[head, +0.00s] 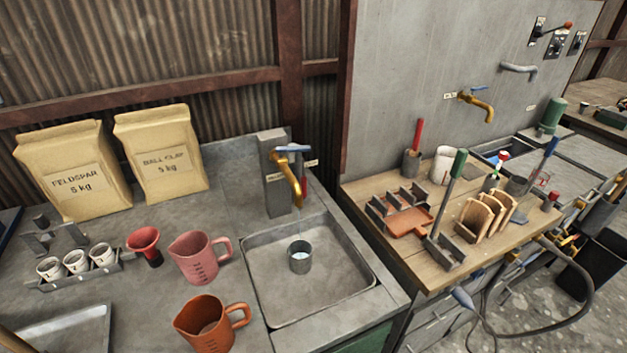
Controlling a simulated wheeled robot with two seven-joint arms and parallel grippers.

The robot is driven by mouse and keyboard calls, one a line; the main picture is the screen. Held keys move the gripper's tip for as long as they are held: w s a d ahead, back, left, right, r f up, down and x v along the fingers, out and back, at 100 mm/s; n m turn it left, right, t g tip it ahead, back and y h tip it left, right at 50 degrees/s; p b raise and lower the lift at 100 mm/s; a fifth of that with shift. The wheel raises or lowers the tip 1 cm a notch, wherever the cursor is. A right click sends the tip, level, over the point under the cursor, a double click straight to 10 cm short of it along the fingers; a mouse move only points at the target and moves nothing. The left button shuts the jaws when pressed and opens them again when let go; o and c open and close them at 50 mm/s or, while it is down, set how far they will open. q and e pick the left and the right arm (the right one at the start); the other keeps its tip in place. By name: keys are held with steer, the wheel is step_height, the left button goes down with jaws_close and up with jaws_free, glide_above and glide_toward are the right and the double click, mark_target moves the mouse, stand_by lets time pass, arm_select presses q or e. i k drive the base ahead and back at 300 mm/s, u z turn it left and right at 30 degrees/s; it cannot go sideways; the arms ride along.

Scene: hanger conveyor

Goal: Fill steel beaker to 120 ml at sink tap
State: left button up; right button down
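The brass sink tap (288,174) with a blue lever handle (294,149) is mounted on a grey post (276,196) behind the basin. Neither of my grippers is in view.
A pink jug (196,259) and an orange jug (207,325) stand left of the basin, with a red funnel (145,246) and a rack of white cups (76,263). Feldspar (75,176) and ball clay (161,157) bags stand behind. A wooden tool bench (400,237) is at right.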

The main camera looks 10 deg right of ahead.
mark_target(280, 150)
steer(key=k, duration=1.15)
steer(key=u, duration=0.85)
steer(key=i, duration=0.95)
steer(key=z, duration=0.6)
